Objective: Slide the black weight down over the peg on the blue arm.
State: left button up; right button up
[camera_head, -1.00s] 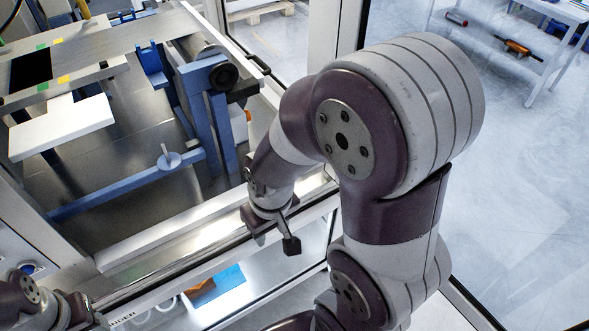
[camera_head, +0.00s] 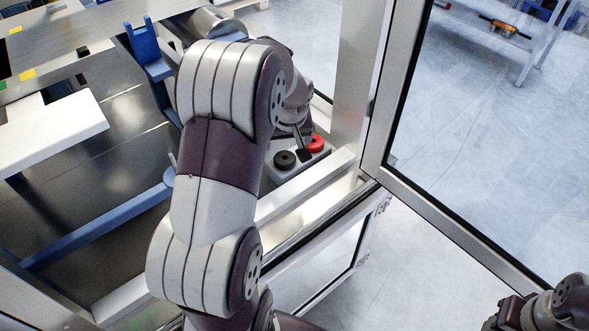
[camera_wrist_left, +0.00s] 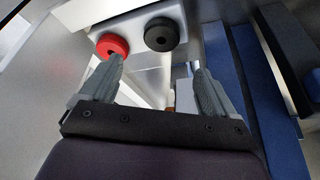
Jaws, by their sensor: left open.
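The black weight (camera_head: 285,160) is a thick disc with a centre hole, lying on a pale grey block. It also shows in the left wrist view (camera_wrist_left: 161,35). The blue arm (camera_head: 100,231) slants low across the machine bay; its upright peg (camera_head: 173,162) is partly hidden behind my left arm. My left gripper (camera_head: 303,148) is open and empty above the block, close to the weights. In the left wrist view its fingers (camera_wrist_left: 157,65) point toward the discs, apart from the black weight. Part of my right arm shows at lower right; its gripper's jaws are unclear.
A red weight (camera_head: 316,143) sits beside the black one on the block (camera_head: 300,170). A blue upright bracket (camera_head: 148,45) and a white plate (camera_head: 50,134) stand near the blue arm. A framed glass panel (camera_head: 480,120) is at right.

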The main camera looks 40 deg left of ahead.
aim_at(285, 156)
pick_arm(q)
jog(key=x, duration=0.9)
jog(key=shift+s+d+f, duration=0.15)
jog(key=shift+s+f, duration=0.1)
jog(key=shift+f, duration=0.15)
jog(key=shift+r, duration=0.1)
jog(key=c, duration=1.5)
